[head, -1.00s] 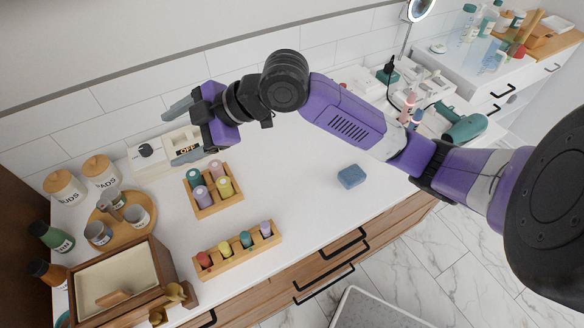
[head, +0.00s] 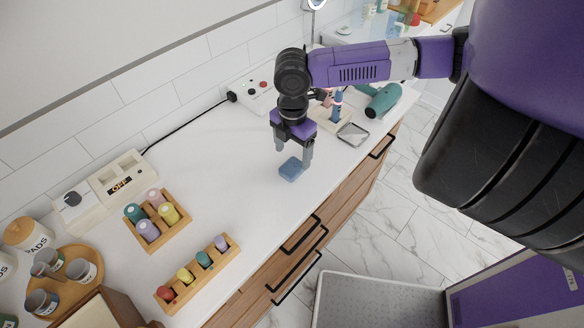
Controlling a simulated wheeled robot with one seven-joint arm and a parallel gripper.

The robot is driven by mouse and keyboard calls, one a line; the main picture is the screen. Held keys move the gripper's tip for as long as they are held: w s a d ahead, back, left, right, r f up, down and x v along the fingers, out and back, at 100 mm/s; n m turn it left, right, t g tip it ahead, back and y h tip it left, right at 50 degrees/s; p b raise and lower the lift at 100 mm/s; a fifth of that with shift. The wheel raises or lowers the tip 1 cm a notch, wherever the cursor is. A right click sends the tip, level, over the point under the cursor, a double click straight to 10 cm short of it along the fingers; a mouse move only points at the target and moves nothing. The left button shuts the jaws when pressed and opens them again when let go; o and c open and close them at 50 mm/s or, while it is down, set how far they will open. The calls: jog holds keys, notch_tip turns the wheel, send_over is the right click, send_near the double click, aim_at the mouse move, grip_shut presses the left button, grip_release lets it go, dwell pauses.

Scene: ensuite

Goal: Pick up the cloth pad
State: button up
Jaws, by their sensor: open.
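The cloth pad (head: 291,170) is a small blue block-shaped pad lying on the white counter, right of the wooden holders. My gripper (head: 294,157) points down over it with its jaws open. One finger shows on the right side of the pad and the other on its far left side. The fingertips are close to the pad; I cannot tell whether they touch it. Part of the pad's far side is hidden by the gripper.
A square wooden holder (head: 184,237) and a long wooden holder (head: 174,303) hold coloured rolls to the left. A teal hair dryer (head: 383,100) and a dark flat tray (head: 353,134) lie to the right. The counter around the pad is clear.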

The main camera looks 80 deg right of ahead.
aim_at(292, 166)
jog(key=shift+a+f+p, duration=0.2)
jog(key=shift+f+p, duration=0.3)
jog(key=shift+f, duration=1.8)
jog(key=c, duration=1.4)
jog(key=shift+r, duration=0.15)
notch_tip(292, 166, up, 20)
jog(key=b, duration=0.2)
